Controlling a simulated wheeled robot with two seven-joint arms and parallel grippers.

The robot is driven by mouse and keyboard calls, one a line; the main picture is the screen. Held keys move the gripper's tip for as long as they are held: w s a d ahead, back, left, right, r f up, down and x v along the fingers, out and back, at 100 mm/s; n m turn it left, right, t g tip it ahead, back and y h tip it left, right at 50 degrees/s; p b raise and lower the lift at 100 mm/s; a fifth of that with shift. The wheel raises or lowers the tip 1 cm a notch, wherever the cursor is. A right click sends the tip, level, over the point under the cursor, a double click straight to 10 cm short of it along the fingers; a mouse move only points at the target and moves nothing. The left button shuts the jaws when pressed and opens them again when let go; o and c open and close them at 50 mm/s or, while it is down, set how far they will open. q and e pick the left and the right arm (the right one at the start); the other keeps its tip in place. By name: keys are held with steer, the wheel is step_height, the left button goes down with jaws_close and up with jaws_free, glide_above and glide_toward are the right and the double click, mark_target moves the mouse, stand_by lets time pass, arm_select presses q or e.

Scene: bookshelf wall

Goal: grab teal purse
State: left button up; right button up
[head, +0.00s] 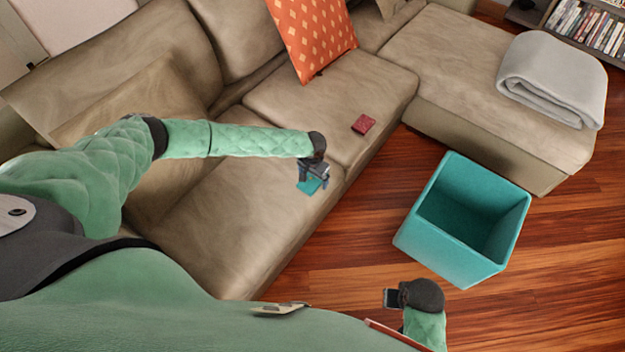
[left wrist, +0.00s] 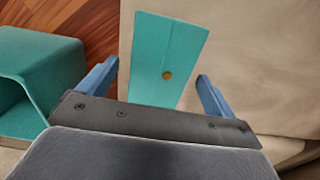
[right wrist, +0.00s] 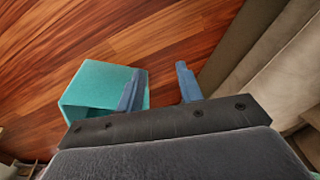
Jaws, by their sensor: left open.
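The teal purse (head: 309,185) lies on the beige sofa seat near its front edge, partly hidden by my left gripper in the head view. In the left wrist view the purse (left wrist: 167,62) is a flat teal rectangle with a gold button. My left gripper (head: 314,180) is over it, open, with its blue fingers (left wrist: 157,80) on either side of the purse's near end. I cannot tell whether the fingers touch it. My right gripper (head: 388,298) is over the floor at the front. In the right wrist view its fingers (right wrist: 160,78) are apart with nothing between them.
A teal open bin (head: 463,219) stands on the wooden floor right of the sofa. A small red item (head: 363,124) lies on the sofa seat. An orange cushion (head: 311,35) leans on the backrest, and a folded grey blanket (head: 552,78) lies on the chaise.

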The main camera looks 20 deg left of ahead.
arm_select(q)
steer(key=c, duration=1.1)
